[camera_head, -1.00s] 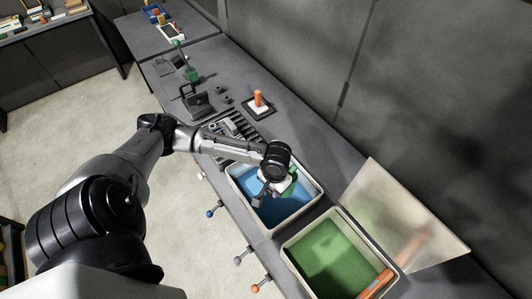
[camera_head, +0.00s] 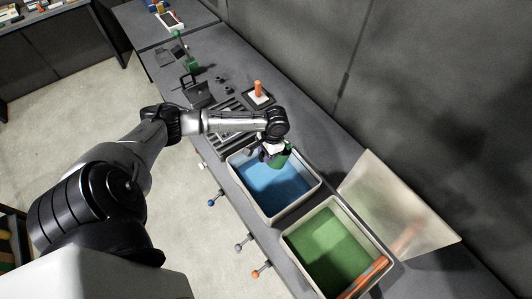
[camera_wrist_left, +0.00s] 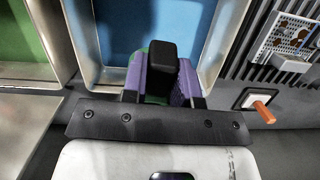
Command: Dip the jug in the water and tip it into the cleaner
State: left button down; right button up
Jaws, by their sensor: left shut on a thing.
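My left gripper (camera_head: 268,150) is shut on the green jug (camera_head: 281,158) and holds it over the back end of the basin of blue water (camera_head: 234,165). In the left wrist view the purple fingers (camera_wrist_left: 160,85) close around a black block, which looks like the jug's handle (camera_wrist_left: 154,60). Most of the jug is hidden there, so I cannot tell how full it is. A second tank (camera_head: 295,263) with a green inside stands to the right of the water basin; it may be the cleaner. Its clear lid (camera_head: 385,205) stands open. My right gripper is not in view.
An orange bar (camera_head: 366,280) lies along the green tank's right end. An orange peg on a square base (camera_head: 258,97) and a slotted rack (camera_head: 228,128) stand behind the basin. Valve handles (camera_head: 215,198) stick out along the bench front.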

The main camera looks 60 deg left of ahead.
pick_arm(q)
jog(key=shift+f, duration=0.6)
jog(key=w+b+x, duration=0.3)
jog(key=b+x, duration=0.4)
jog(key=x, duration=0.7)
jog(key=shift+f, duration=0.65)
jog(key=shift+a, duration=0.1)
jog(key=shift+f, duration=0.1)
jog(key=shift+f+b, duration=0.45)
jog(key=shift+f, duration=0.15)
